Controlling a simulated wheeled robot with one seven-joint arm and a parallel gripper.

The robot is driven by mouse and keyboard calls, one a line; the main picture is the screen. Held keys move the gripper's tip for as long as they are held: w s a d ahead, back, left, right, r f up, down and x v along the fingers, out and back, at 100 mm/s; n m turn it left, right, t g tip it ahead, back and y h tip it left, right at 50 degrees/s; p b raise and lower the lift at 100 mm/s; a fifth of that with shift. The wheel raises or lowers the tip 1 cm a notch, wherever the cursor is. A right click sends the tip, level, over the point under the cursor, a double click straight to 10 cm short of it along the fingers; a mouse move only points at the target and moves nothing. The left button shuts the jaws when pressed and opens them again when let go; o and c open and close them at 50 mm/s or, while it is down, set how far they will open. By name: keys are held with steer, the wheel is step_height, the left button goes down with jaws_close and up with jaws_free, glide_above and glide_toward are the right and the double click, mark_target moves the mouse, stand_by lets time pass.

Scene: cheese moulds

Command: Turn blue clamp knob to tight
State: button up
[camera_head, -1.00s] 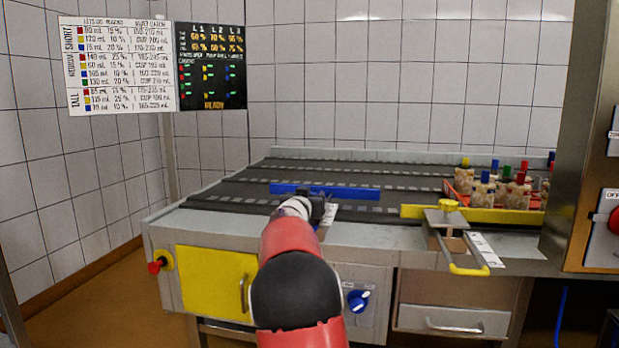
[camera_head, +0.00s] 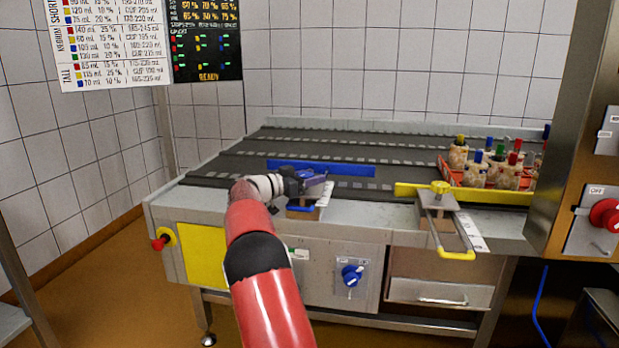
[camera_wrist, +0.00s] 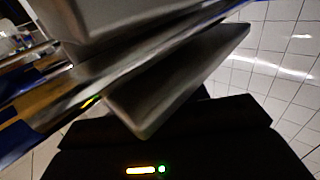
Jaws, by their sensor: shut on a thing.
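The blue guide bar (camera_head: 340,169) lies across the belts, with its clamp at the table's front edge. A blue handle (camera_head: 303,209) shows under my gripper at that clamp. My gripper (camera_head: 312,181) is at the top of the clamp, shut, and its wrist comes in from the left. The blue clamp knob is mostly hidden by the fingers, so its angle cannot be read. In the wrist view the grey fingers (camera_wrist: 180,80) fill the middle, dark and blurred, and the knob is not clear.
To the right stands the yellow clamp, with a yellow knob (camera_head: 440,187) and yellow guide bar (camera_head: 415,190). A blue switch (camera_head: 352,275) is on the front panel. A steel cabinet (camera_head: 575,120) bounds the right side.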

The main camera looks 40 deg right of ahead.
steer(key=shift+s+m+g, duration=0.1)
steer(key=shift+m+g, duration=0.2)
steer(key=shift+g, duration=0.2)
steer(key=o, duration=1)
steer(key=a, duration=0.5)
steer(key=w+a, duration=0.1)
steer(key=a, duration=0.1)
steer(key=shift+w+a, duration=0.1)
steer(key=shift+a, duration=0.2)
